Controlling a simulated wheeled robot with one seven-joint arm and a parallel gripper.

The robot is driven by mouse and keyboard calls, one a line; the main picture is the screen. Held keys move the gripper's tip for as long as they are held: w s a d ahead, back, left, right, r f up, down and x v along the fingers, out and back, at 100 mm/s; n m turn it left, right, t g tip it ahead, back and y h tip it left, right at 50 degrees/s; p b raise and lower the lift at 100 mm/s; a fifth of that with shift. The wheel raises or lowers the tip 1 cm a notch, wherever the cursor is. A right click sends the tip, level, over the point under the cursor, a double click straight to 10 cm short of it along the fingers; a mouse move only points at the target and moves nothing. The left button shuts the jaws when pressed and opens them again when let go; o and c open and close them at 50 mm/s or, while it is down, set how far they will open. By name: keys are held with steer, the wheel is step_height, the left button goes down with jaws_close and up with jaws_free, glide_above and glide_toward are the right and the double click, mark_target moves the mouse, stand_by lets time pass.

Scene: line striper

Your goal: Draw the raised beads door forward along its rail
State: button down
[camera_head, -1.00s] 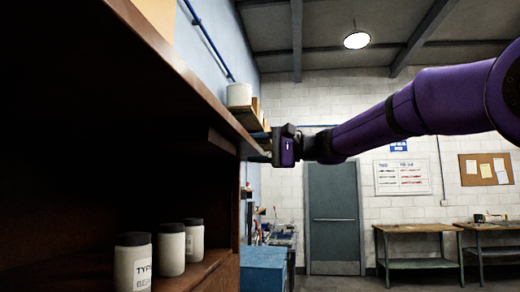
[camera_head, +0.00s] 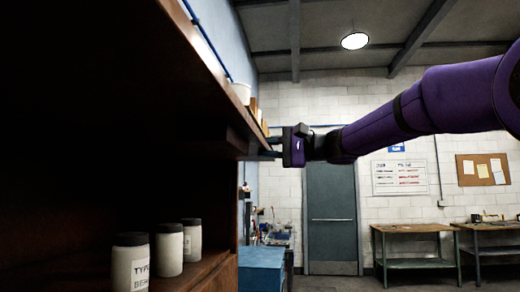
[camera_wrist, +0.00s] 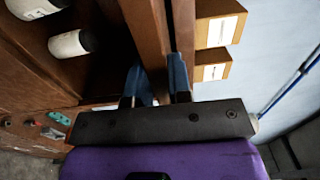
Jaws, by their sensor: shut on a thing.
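The beads door is a dark brown board (camera_head: 190,70) raised flat at the top of the brown cabinet (camera_head: 222,268). Its underside and long front edge show in the head view. My gripper (camera_head: 272,148) is at the far end of that edge. In the wrist view my gripper (camera_wrist: 157,82) has one blue-grey finger on each side of a brown board (camera_wrist: 152,45), which I take to be the door's edge. The fingers are closed on it. The rail cannot be made out in the dark.
Three white jars with dark lids, including one jar (camera_head: 131,262), stand inside the cabinet. Boxes (camera_wrist: 220,25) and a white container (camera_head: 242,92) sit on top. A blue box (camera_head: 262,270) stands beyond it. Open room lies right, before the grey door (camera_head: 332,220).

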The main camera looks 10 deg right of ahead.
steer(key=shift+v, duration=2.05)
steer(key=v, duration=0.7)
steer(key=shift+r, duration=0.15)
steer(key=v, duration=0.6)
stand_by(0.3)
steer(key=shift+d, duration=0.1)
steer(key=c, duration=1.1)
jaws_free()
steer(key=shift+s+d, duration=0.1)
steer(key=shift+d, duration=0.05)
steer(key=o, duration=0.5)
steer(key=shift+c, duration=0.2)
